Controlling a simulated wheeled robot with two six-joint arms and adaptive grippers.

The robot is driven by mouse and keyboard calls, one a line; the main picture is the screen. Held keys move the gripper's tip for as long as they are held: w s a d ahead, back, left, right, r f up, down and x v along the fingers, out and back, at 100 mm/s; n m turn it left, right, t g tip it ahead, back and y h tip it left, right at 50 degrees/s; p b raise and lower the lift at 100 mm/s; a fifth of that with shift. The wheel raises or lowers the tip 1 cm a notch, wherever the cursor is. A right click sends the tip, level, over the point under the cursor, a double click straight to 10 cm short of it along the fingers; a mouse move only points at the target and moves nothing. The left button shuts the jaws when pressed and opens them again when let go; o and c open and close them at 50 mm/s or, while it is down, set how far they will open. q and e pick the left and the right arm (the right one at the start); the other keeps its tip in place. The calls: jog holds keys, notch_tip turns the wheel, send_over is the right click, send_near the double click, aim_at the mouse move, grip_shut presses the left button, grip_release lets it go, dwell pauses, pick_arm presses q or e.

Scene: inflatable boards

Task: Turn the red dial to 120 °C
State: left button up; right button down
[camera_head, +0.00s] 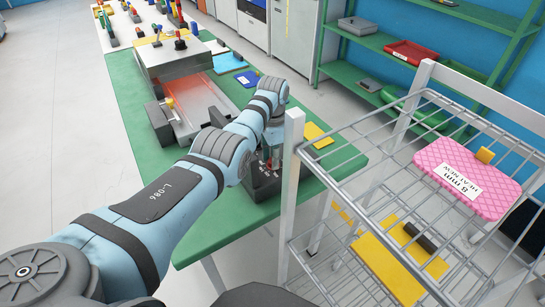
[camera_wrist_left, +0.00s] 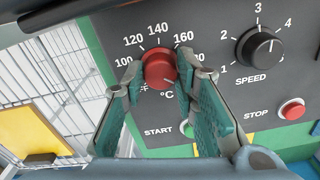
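The red dial (camera_wrist_left: 160,67) is on a dark control panel (camera_wrist_left: 210,75), in the left wrist view. Printed numbers 100, 120, 140 and 160 run around its upper side, with °C below. Its pointer direction is hard to read. My left gripper (camera_wrist_left: 161,72) has one finger on each side of the dial, with no clear gap at the fingertips. In the head view my left gripper (camera_head: 268,162) is at the small dark control box (camera_head: 266,186) at the green table's edge; the dial is hidden there. My right gripper is not in view.
A speed knob (camera_wrist_left: 259,47), a green start button (camera_wrist_left: 187,128) and a red stop button (camera_wrist_left: 292,109) are close by on the panel. A wire rack (camera_head: 400,165) with a pink board (camera_head: 466,178) stands right of the green table (camera_head: 215,225).

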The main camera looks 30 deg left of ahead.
pick_arm(q)
grip_shut()
